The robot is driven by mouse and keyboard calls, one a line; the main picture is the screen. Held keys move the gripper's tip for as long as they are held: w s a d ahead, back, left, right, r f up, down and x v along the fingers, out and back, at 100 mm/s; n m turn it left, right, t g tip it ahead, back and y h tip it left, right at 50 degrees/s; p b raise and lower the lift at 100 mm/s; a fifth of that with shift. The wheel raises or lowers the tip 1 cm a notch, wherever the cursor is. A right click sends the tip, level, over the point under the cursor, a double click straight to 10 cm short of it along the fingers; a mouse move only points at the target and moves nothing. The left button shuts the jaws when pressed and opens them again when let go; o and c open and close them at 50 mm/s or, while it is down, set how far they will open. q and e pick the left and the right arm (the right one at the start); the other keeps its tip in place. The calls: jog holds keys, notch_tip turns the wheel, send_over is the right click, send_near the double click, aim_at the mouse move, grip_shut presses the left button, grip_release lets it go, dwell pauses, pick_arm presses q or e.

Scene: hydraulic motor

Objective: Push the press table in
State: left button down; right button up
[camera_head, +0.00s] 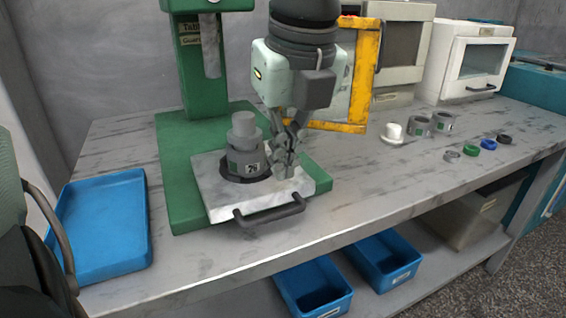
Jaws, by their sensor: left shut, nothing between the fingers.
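The press is green, with an upright column (205,70) and a green base (180,165) on the workbench. Its press table (215,188) is a pale plate on the base, with a dark handle (270,212) at its front edge. A grey cylindrical motor part (243,150) with a narrower top stands upright on the plate, in a dark ring.
A blue tray (66,222) lies at the left. A yellow frame (370,45) stands behind my gripper. A white part (394,131), grey rings (420,125) and small coloured rings (488,144) lie at the right. Blue bins (316,284) sit below. The bench front is clear.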

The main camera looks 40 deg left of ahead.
aim_at(252, 178)
pick_arm(q)
jog(key=x, duration=0.7)
jog(key=shift+a+f, duration=0.1)
jog(key=shift+f, duration=0.2)
pick_arm(e)
jog(key=shift+f, duration=0.5)
